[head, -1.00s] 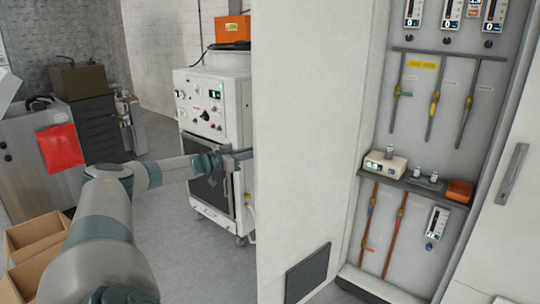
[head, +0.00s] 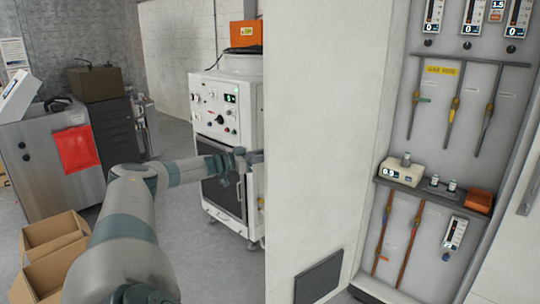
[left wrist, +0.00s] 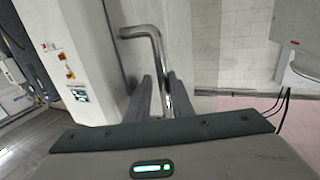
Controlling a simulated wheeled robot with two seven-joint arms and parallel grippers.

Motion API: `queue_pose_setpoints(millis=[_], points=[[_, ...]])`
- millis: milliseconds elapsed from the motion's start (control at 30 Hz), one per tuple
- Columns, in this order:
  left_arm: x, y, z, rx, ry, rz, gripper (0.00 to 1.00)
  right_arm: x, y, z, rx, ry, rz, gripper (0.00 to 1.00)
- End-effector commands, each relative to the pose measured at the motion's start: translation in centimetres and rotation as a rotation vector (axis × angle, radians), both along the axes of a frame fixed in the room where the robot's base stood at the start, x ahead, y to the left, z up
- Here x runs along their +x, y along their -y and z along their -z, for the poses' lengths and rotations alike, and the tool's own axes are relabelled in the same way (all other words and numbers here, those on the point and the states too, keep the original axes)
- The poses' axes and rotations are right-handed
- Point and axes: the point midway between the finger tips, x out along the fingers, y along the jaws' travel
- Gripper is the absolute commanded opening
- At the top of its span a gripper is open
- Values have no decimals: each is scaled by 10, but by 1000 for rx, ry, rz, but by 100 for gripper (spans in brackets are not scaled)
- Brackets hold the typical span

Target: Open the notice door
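A tall white door panel (head: 325,130) stands swung open at the left of a grey cabinet in the head view. No notice shows on its visible face. My left gripper (head: 245,162) reaches behind the panel's left edge, so its fingertips are partly hidden there. In the left wrist view, a bent metal bar handle (left wrist: 158,50) runs down between the two fingers of my left gripper (left wrist: 160,98), which sit close on either side of it. My right gripper is not in view.
The cabinet interior (head: 440,130) holds gauges, pipes and a shelf (head: 400,185). A second white door (head: 515,250) is at the right edge. A white machine (head: 225,120) stands behind my left arm. Open cardboard boxes (head: 50,235) lie at the lower left.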

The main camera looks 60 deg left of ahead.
Motion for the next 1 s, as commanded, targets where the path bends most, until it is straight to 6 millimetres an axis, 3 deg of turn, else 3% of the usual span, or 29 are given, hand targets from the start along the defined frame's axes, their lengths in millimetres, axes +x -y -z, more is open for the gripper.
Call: queue_pose_setpoints(millis=[467, 667, 1000], points=[[-12, -2, 3, 1, -2, 1, 19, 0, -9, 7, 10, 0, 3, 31], [-29, -4, 4, 3, -5, 2, 19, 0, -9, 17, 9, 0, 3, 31], [-77, -10, 5, 3, -7, 3, 19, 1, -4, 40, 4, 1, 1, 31]])
